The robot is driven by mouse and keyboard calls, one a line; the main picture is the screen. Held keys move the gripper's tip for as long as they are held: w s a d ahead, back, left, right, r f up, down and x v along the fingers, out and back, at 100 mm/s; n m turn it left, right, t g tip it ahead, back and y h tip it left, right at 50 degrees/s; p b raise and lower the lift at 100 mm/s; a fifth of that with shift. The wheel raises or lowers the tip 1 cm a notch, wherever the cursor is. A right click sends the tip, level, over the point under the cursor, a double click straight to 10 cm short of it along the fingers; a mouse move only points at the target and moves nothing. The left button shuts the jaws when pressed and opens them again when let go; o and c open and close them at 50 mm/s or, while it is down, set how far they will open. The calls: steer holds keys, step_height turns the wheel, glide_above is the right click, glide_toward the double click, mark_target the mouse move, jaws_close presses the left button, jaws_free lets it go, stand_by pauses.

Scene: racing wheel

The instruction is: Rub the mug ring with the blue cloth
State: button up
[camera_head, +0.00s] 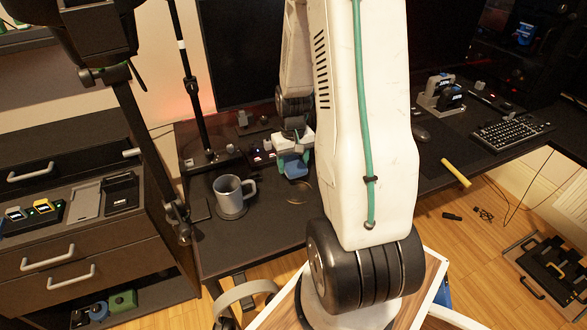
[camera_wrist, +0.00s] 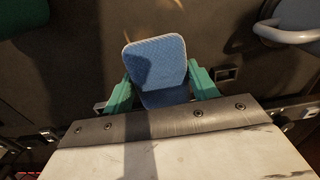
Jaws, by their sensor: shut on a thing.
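The blue cloth (camera_head: 293,168) is a folded pad with a pale edge, held over the dark desk (camera_head: 262,226). My gripper (camera_head: 292,148) is shut on it. In the wrist view the green fingers of my gripper (camera_wrist: 161,80) pinch the cloth (camera_wrist: 157,62) from both sides. The mug ring (camera_head: 304,186) is a faint brown arc on the desk, just in front and slightly right of the cloth. In the wrist view part of the ring (camera_wrist: 153,40) shows beyond the cloth's top edge. I cannot tell whether the cloth touches the desk.
A grey mug (camera_head: 231,196) stands left of the ring; its handle shows at the wrist view's upper right. A black stand (camera_head: 209,156) and small control boxes (camera_head: 262,156) sit behind. A monitor (camera_head: 240,55) rises at the back. The desk's front strip is clear.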

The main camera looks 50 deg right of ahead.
step_height(320, 180, up, 2)
steer(key=shift+r, duration=0.1)
stand_by(0.9)
